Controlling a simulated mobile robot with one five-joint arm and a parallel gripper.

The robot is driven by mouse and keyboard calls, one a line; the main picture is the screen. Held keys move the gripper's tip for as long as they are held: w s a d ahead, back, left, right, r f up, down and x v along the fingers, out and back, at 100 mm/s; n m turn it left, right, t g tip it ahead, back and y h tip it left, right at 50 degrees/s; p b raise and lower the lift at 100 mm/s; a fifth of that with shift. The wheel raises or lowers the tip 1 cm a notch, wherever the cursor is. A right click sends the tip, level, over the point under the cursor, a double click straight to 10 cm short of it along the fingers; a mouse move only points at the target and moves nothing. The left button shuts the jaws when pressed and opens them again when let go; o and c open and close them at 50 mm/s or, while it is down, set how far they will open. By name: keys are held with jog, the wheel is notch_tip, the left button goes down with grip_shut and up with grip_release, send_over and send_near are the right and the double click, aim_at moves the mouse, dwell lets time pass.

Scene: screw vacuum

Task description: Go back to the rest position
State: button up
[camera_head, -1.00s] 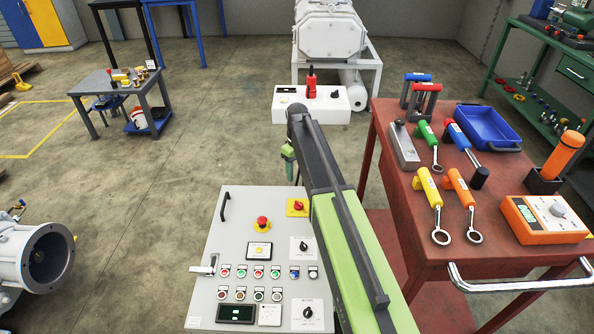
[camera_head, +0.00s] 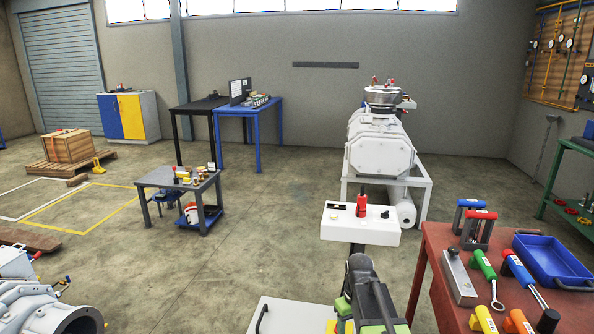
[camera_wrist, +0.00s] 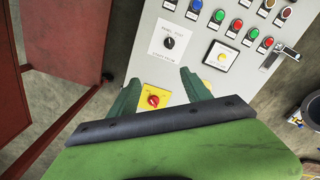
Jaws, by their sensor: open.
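My gripper (camera_wrist: 159,76) is open in the wrist view, with its two green fingers spread and nothing between them. It hangs over the grey control panel (camera_wrist: 222,60), with the red knob on a yellow plate (camera_wrist: 153,100) showing between the fingers. How far it is above the panel I cannot tell. In the head view my arm shows at the bottom edge, right of the middle, and my gripper cannot be made out clearly. Only the top of the control panel (camera_head: 285,315) shows there.
A red tool table (camera_head: 440,270) with hand tools and a blue tray (camera_head: 550,258) stands at the right, close to my arm. A white box with a red device (camera_head: 345,232) stands ahead. A grey table (camera_head: 180,182) is to the left. Open floor lies between.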

jog(key=s+m, duration=0.3)
jog(key=s, duration=0.6)
notch_tip(320, 180, up, 20)
jog(key=m+p, duration=0.1)
jog(key=p, duration=1.8)
jog(key=shift+w+p, duration=0.3)
jog(key=shift+p, duration=0.1)
jog(key=shift+d+f, duration=0.1)
jog(key=shift+f, duration=0.05)
